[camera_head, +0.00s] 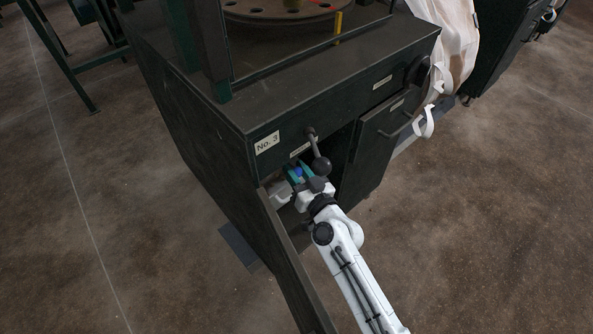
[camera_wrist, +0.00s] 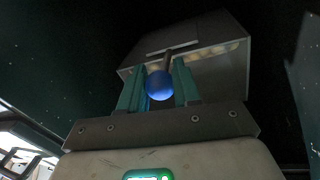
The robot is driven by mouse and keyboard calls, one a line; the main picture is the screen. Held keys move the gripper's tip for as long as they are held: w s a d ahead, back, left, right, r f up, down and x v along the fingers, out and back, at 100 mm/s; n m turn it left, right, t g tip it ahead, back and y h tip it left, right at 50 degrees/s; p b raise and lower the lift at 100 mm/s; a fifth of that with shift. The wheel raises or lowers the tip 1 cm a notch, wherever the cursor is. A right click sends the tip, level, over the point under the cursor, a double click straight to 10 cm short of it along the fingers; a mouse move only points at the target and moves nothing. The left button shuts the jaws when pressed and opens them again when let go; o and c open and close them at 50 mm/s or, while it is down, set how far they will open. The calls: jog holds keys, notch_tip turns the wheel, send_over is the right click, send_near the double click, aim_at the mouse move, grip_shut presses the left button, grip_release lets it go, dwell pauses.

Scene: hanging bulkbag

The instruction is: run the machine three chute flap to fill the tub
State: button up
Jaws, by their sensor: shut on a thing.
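Machine three is the dark green cabinet with the "No. 3" label (camera_head: 267,143). My gripper (camera_head: 297,172) reaches into its open front compartment. In the wrist view, my gripper's teal fingers (camera_wrist: 159,88) are shut on a blue ball knob (camera_wrist: 160,86). The knob sits on a short dark stem that leads up to a grey box-like chute (camera_wrist: 215,62). A row of pale yellowish round shapes shows along the chute. Its flap cannot be told apart clearly. A pale grey object (camera_head: 281,194), perhaps the tub, is partly visible in the compartment, left of my gripper; its contents are hidden.
The compartment door (camera_head: 285,255) stands open at the left of my arm. A dark ball-ended lever (camera_head: 318,155) sticks out just above my gripper. A closed door with a handle (camera_head: 378,130) is to the right. A white bulk bag (camera_head: 455,40) hangs behind. Open floor lies to the right.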

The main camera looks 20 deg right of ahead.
grip_shut()
jog(key=r+p, duration=0.1)
jog(key=p, duration=0.2)
jog(key=shift+g, duration=0.3)
jog(key=g+p, duration=0.1)
jog(key=p, duration=0.4)
jog(key=r+g+p, duration=0.1)
jog(key=p, duration=0.4)
jog(key=shift+w+r+g+h+p, duration=0.15)
jog(key=shift+r+g+h+p, duration=0.15)
jog(key=shift+p, duration=0.1)
jog(key=shift+a+n+g+p, duration=0.1)
jog(key=shift+n+g+p, duration=0.2)
jog(key=shift+p, duration=0.45)
jog(key=shift+f, duration=0.1)
